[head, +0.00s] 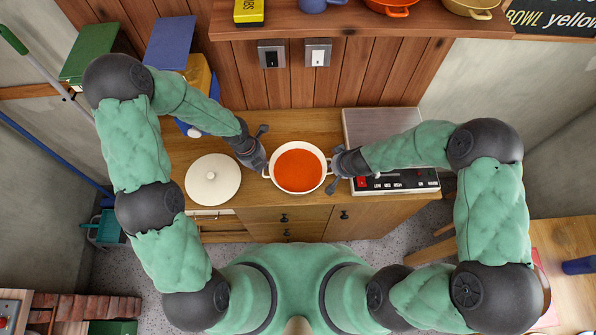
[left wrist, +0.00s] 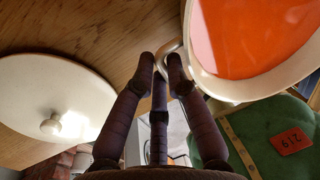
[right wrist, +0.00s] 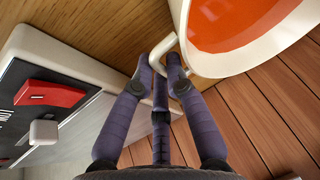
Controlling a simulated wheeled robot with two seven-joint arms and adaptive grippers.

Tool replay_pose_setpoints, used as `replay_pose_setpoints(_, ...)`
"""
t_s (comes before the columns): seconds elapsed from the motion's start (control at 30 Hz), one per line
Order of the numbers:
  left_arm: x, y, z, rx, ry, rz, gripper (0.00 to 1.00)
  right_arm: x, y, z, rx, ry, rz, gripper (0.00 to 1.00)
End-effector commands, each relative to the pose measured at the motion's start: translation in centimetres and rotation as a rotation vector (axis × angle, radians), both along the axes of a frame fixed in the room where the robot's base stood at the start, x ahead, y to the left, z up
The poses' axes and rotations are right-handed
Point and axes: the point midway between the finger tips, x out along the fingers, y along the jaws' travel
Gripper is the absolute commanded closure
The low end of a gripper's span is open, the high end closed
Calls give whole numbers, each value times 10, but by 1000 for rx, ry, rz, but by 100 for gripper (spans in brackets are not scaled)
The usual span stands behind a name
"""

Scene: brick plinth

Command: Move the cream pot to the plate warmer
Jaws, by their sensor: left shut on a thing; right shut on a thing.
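The cream pot (head: 299,148), full of orange-red contents, is at the middle of the wooden counter, upright. Whether it rests on the wood or hangs just above it, I cannot tell. My left gripper (head: 263,166) is shut on its left handle, which shows between the fingers in the left wrist view (left wrist: 163,63). My right gripper (head: 334,170) is shut on its right handle, seen in the right wrist view (right wrist: 160,63). The plate warmer (head: 378,123), with a bare silver top and a front control panel, stands to the right, partly hidden by my right forearm.
A cream lid (head: 213,180) with a knob lies on the counter left of the pot. A yellow and blue item (head: 197,77) stands behind my left forearm. A wooden shelf (head: 350,22) with cookware overhangs the back wall. The front counter edge is close to the pot.

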Motion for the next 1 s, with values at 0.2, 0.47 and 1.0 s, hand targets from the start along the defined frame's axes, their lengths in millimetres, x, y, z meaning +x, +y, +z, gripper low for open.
replay_pose_setpoints(0.2, 2, 1, 16, 0, -4, 2, 100, 1, -1, 16, -1, -3, -1, 100)
replay_pose_setpoints(0.47, 2, 1, 35, 0, -4, 2, 100, 1, -1, 35, -1, -3, -1, 100)
replay_pose_setpoints(1.0, 2, 1, 47, 0, -4, 2, 100, 1, -1, 46, -2, -3, -1, 100)
